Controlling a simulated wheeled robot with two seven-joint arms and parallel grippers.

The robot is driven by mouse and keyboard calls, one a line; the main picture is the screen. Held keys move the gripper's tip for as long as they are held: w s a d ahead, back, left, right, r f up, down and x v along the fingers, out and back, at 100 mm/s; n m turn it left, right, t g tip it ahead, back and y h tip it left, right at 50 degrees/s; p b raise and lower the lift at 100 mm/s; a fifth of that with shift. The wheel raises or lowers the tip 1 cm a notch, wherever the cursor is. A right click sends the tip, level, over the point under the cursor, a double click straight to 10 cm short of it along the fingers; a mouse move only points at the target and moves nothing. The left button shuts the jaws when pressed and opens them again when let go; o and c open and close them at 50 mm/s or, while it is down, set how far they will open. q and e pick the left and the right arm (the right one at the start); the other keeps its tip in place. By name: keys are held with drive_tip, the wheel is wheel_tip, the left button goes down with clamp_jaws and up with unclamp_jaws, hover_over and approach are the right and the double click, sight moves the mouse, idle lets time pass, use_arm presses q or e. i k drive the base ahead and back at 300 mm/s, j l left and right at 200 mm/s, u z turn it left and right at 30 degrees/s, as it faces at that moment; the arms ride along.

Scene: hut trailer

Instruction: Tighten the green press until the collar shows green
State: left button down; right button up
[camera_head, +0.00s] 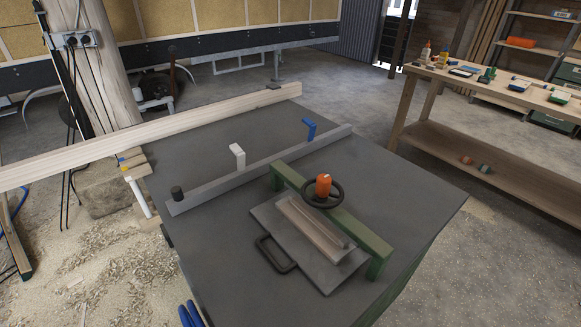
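The green press (350,225) stands on the dark grey table as a green beam bridging a flat grey plate (325,275). A black handwheel (337,194) sits at the beam's middle. An orange collar (323,185) stands up at the wheel's hub, and no green shows on it. A wooden block with a grey strip (312,228) lies on the plate under the beam. A black loop handle (270,255) projects from the plate's left side. The gap between the screw and the block is hidden. I see neither of my grippers.
The grey table (205,130) carries a long grey rail (262,165) with white (237,157) and blue (310,129) uprights. A long timber beam (150,137) crosses its far left. Two blue prongs (190,315) show at the bottom edge. A wooden workbench (490,87) stands right.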

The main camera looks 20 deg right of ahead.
sight(324, 182)
drive_tip(key=l+u, duration=0.3)
drive_tip(key=k+l+u, duration=0.2)
drive_tip(key=l+u, duration=0.15)
drive_tip(key=k+l+u, duration=0.15)
drive_tip(key=l+u, duration=0.15)
drive_tip(key=k+l+u, duration=0.15)
drive_tip(key=l+u, duration=0.15)
